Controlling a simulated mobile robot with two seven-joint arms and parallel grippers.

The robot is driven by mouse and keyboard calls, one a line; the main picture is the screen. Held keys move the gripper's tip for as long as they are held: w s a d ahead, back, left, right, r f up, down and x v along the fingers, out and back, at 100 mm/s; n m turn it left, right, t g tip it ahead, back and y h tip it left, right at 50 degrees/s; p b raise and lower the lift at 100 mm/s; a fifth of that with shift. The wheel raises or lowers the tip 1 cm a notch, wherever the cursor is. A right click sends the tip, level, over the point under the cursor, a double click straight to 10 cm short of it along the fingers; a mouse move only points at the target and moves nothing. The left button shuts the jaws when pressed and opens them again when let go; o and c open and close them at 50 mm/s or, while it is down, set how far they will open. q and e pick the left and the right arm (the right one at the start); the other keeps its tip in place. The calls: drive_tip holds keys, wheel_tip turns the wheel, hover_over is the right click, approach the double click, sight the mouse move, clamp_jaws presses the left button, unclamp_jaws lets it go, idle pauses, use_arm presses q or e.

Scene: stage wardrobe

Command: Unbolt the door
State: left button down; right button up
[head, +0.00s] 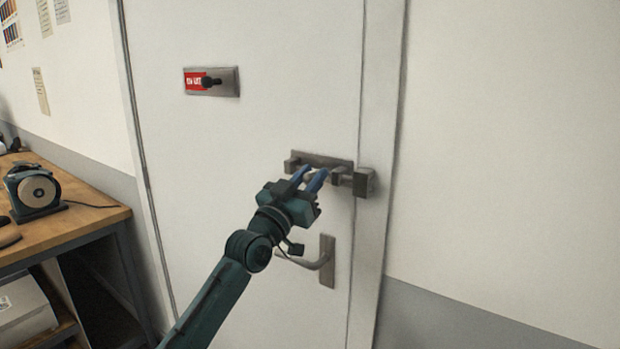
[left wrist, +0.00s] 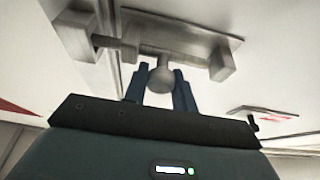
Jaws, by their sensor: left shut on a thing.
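The white door (head: 250,130) is closed in its frame. A grey metal bolt (head: 322,160) is mounted near its right edge, and its bar reaches into the block-shaped keeper (head: 364,182) on the frame. My left gripper (head: 314,176) is at the bolt, with its blue fingers shut on the bolt's knob. In the left wrist view the round knob (left wrist: 161,79) sits between the two fingers (left wrist: 160,88), and the bar (left wrist: 130,50) still spans to the keeper (left wrist: 77,38). My right gripper is in neither view.
A lever handle (head: 326,262) sits on the door just below the bolt. A red-and-grey indicator plate (head: 211,81) is higher on the left. A wooden workbench (head: 80,222) with a machine (head: 34,190) stands at the left. The wall on the right is bare.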

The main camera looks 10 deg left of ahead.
use_arm(q)
drive_tip(key=shift+w+a+f+b, duration=0.15)
drive_tip(key=shift+a+b, duration=0.1)
drive_tip(key=shift+b, duration=0.1)
drive_tip(key=a+b, duration=0.1)
drive_tip(key=w+a+b, duration=0.1)
drive_tip(key=a+b, duration=0.1)
drive_tip(key=a, duration=0.1)
drive_tip(key=shift+w+r, duration=0.2)
drive_tip(key=shift+w, duration=0.1)
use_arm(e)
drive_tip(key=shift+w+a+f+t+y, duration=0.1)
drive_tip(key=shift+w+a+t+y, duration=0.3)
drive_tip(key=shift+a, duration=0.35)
use_arm(q)
drive_tip(key=c, duration=1.2)
unclamp_jaws()
drive_tip(key=shift+a, duration=0.15)
drive_tip(key=shift+o, duration=0.2)
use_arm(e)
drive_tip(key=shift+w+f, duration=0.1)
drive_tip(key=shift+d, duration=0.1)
